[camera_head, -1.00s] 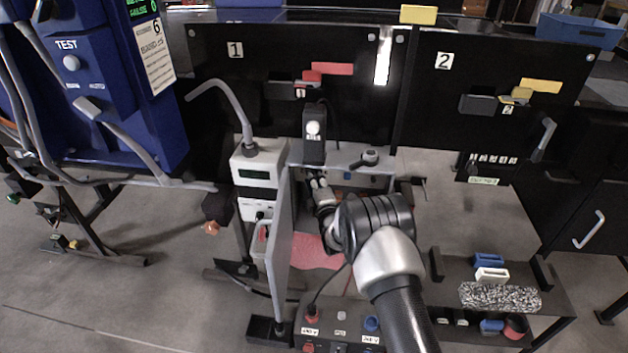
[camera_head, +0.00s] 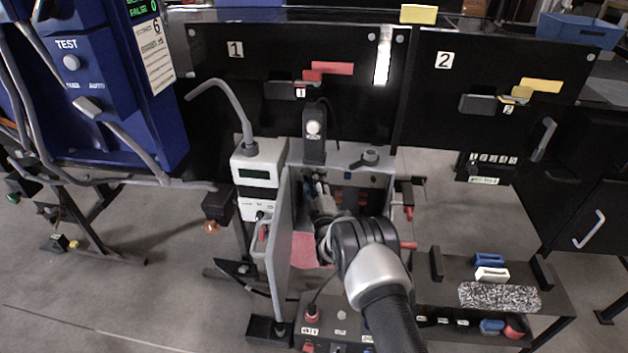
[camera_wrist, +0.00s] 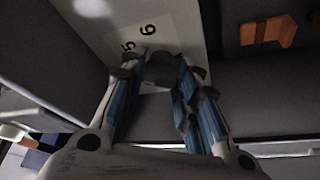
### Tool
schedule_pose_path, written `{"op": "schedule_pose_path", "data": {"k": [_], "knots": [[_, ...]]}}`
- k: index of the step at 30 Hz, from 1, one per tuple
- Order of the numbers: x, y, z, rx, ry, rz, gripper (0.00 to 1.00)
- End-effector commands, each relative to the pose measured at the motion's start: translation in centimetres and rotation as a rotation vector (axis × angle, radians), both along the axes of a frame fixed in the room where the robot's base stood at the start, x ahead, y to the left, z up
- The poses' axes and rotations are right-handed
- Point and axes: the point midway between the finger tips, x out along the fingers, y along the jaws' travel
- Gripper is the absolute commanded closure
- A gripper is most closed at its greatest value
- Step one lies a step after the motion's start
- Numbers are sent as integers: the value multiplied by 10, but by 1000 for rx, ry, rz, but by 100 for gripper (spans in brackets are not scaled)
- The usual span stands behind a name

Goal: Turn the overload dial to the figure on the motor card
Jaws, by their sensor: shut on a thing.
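In the wrist view, my gripper (camera_wrist: 160,76) is closed around a dark grey dial (camera_wrist: 162,68). The dial sits at the lower edge of a pale plate (camera_wrist: 172,22) printed with figures that read 5 and 6 from this side. The fingers and the dial hide the rest of the scale and any pointer. In the head view, my gripper (camera_head: 322,196) reaches into the open grey cabinet (camera_head: 352,156), and the dial is hidden there. I cannot pick out the motor card with certainty.
The open cabinet door (camera_head: 283,240) stands close on the left of my arm. A white meter box (camera_head: 258,172) is beyond it. Red handles (camera_head: 408,245) stick out at the cabinet's right. An orange-brown part (camera_wrist: 270,32) is right of the dial. A low bench (camera_head: 545,270) stands at right.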

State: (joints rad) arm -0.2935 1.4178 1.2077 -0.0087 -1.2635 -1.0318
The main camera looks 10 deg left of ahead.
Motion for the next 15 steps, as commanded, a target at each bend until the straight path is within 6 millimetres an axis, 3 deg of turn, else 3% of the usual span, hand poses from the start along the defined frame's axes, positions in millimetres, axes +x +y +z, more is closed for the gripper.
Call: {"op": "schedule_pose_path", "data": {"k": [15], "knots": [[0,3,-4,490,-16,1,94]]}}
